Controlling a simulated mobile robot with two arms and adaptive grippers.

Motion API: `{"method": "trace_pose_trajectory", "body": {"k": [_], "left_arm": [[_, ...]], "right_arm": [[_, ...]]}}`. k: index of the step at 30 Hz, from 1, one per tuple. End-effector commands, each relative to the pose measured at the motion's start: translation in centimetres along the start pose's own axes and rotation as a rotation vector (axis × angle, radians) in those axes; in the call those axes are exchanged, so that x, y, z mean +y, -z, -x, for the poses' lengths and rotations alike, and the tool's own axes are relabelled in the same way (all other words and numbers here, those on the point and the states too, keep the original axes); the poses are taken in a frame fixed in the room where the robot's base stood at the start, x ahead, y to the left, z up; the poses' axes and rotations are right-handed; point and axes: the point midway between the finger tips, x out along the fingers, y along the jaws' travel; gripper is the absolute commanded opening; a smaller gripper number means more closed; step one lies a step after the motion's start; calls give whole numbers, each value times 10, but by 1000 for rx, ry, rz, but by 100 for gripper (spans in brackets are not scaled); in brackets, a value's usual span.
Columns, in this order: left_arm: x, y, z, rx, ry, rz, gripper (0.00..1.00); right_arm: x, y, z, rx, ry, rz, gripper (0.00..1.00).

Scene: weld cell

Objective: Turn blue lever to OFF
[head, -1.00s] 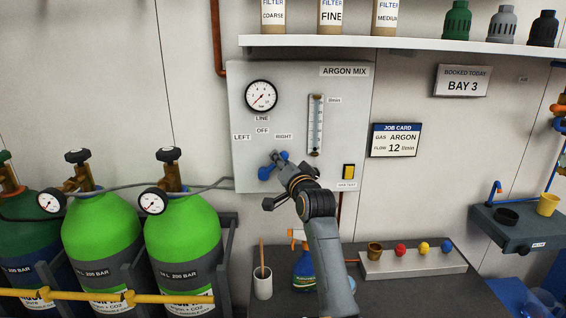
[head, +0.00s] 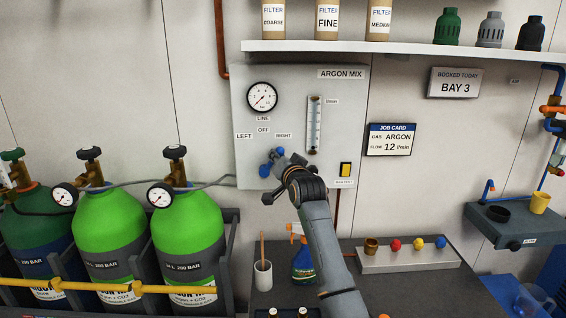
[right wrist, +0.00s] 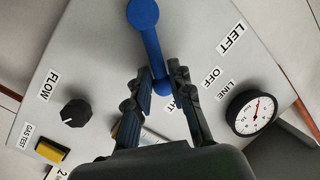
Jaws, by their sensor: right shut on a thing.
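The blue lever (head: 265,170) is on the lower part of the grey ARGON MIX panel (head: 350,105). Its handle slants up and right in the head view, towards the RIGHT label (head: 283,135) and away from the OFF label (head: 263,130). In the right wrist view the blue lever (right wrist: 150,40) runs from its round hub down between my fingers, with its end towards the partly hidden RIGHT label. My right gripper (head: 286,162) is shut on the handle near its outer end; it also shows in the right wrist view (right wrist: 161,75). My left gripper is out of view.
A black flow knob (right wrist: 75,113), a yellow gas test switch (head: 345,169), a flow tube (head: 314,125) and a gauge (head: 262,97) share the panel. Green cylinders (head: 188,230) stand left. Below are a spray bottle (head: 303,262) and a cup (head: 263,278) on the bench.

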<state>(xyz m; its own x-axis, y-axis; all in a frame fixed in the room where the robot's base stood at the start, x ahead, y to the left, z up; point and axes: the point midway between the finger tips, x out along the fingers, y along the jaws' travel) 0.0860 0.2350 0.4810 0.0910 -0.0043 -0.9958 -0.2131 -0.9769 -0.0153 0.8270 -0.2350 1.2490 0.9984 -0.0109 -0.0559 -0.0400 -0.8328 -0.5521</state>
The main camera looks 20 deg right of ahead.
Motion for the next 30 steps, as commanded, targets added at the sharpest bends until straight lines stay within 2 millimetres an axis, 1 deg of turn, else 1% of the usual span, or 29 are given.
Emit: {"method": "trace_pose_trajectory", "body": {"k": [1, 5, 8, 12, 18, 24, 30], "left_arm": [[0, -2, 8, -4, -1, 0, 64], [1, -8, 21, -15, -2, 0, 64], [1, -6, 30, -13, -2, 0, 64], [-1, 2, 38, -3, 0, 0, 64], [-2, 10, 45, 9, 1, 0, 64], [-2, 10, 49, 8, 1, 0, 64], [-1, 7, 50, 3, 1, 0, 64]], "right_arm": [[-7, 8, -4, -1, -3, 38, 0], [-16, 10, -9, -21, -23, 146, 0], [-23, 9, -10, -36, -38, 228, 0], [-30, 8, -12, -56, -59, 336, 0], [-39, 5, -14, -77, -82, 459, 0], [-44, 3, -16, -91, -98, 537, 0], [-46, 2, -17, -95, -103, 573, 0]]}}
